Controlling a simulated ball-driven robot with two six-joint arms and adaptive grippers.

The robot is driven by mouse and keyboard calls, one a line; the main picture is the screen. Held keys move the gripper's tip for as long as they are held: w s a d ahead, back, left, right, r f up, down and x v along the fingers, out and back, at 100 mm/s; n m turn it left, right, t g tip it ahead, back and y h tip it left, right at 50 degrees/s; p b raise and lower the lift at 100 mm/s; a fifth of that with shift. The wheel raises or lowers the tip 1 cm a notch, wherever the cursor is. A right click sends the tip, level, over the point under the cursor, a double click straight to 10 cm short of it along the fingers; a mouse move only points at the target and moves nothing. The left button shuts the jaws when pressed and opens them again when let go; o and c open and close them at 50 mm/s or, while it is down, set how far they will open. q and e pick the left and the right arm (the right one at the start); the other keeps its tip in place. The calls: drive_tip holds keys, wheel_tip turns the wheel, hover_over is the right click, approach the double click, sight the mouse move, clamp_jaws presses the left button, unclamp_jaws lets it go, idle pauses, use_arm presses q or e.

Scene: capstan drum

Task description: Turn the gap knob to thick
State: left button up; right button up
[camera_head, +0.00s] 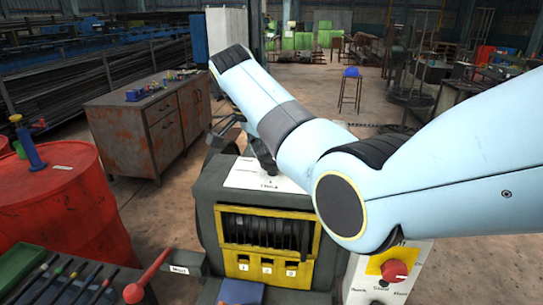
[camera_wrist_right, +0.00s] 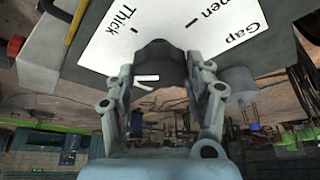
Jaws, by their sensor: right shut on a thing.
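The gap knob (camera_wrist_right: 160,55) is dark and round, on a white label plate (camera_wrist_right: 100,45) in the right wrist view. The plate reads "Thick" at upper left, "Gap" at upper right, and a partly hidden word ending in "pen" between them. My right gripper (camera_wrist_right: 161,70) is shut on the knob, one finger on each side. A small white mark shows between the fingers, but I cannot tell which setting it indicates. In the head view, my right gripper (camera_head: 264,158) is at the white plate (camera_head: 243,178) on top of the machine, and the knob is hidden. My left gripper is not in view.
The machine has a yellow-framed opening (camera_head: 265,222). A red knob (camera_head: 395,271) stands on a panel at right, partly behind my arm. A red-handled lever (camera_head: 148,276) is at front left. A red drum (camera_head: 60,215) and a rusty cabinet (camera_head: 130,140) stand left.

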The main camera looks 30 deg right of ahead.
drive_tip(key=m+g+b, duration=0.1)
drive_tip(key=m, duration=0.2)
drive_tip(key=shift+w+f+m, duration=0.1)
drive_tip(key=shift+w+m, duration=0.05)
drive_tip(key=shift+m, duration=0.25)
drive_tip(key=m+g+b, duration=0.2)
drive_tip(key=m+b, duration=0.1)
drive_tip(key=m, duration=0.1)
drive_tip(key=shift+m+y, duration=0.4)
drive_tip(key=shift+b, duration=0.35)
drive_tip(key=o, duration=1.2)
